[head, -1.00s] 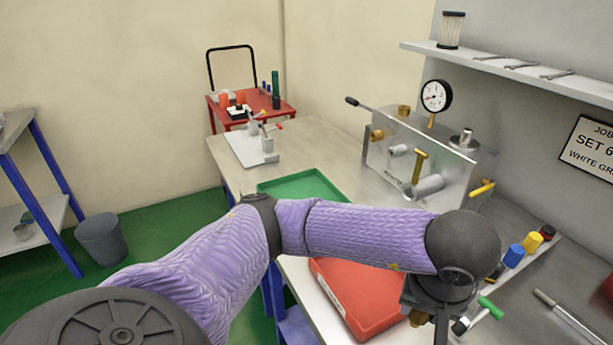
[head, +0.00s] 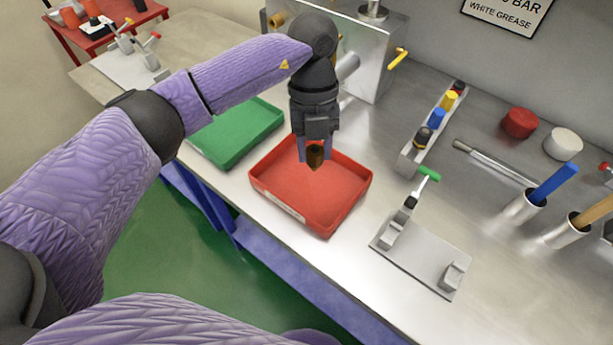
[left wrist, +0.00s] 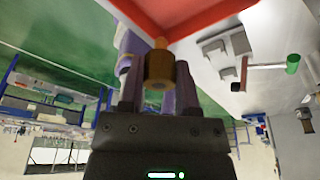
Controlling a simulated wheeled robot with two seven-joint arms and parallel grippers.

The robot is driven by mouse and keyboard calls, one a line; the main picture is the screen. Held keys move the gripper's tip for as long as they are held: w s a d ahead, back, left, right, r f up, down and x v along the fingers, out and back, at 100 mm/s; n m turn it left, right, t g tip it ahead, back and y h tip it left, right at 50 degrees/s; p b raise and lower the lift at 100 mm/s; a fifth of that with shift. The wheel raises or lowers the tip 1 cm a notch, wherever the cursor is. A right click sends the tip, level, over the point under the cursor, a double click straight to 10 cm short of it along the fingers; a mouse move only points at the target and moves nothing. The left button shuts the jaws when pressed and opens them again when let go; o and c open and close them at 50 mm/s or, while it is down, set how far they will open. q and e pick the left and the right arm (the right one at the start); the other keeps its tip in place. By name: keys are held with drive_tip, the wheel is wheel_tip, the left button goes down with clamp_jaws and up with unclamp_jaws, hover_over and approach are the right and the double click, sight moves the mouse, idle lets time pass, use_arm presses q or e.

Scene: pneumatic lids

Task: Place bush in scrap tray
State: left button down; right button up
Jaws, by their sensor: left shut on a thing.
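The bush (head: 315,156) is a small brown-bronze cylinder. My left gripper (head: 312,150) is shut on it and points down, with the bush over the red tray in the head view. In the left wrist view the bush (left wrist: 159,69) sits between the two fingers, with a corner of the red tray (left wrist: 205,14) beyond. The red tray (head: 285,203), which looks like the scrap tray, is empty inside as far as I see. The gap between bush and tray floor is hard to judge. My right gripper is not in view.
A green tray (head: 238,133) lies left of the red one. A clamp fixture on a plate (head: 420,255) stands to the right. A metal block (head: 375,60) is behind. A rack with coloured pieces (head: 412,150) and cups with handles (head: 522,208) stand further right.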

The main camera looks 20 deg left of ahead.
use_arm(q)
drive_tip(key=n, duration=0.2)
drive_tip(key=n+h, duration=0.1)
drive_tip(key=n, duration=0.1)
drive_tip(key=n+t, duration=0.1)
drive_tip(key=n, duration=0.1)
drive_tip(key=shift+w+d+n, duration=0.2)
drive_tip(key=shift+w+n, duration=0.15)
drive_tip(key=shift+n, duration=0.05)
drive_tip(key=f+n, duration=0.3)
drive_tip(key=f+n+t+b, duration=0.1)
drive_tip(key=f+n, duration=0.1)
drive_tip(key=f, duration=0.2)
drive_tip(key=w+f+n+t, duration=0.1)
drive_tip(key=f+n, duration=0.2)
drive_tip(key=shift+d+f+n+h, duration=0.15)
drive_tip(key=shift+d+n+h, duration=0.05)
drive_tip(key=shift+n+h, duration=0.1)
drive_tip(key=shift+c, duration=1.6)
unclamp_jaws()
drive_tip(key=p+v, duration=0.2)
drive_tip(key=v, duration=1)
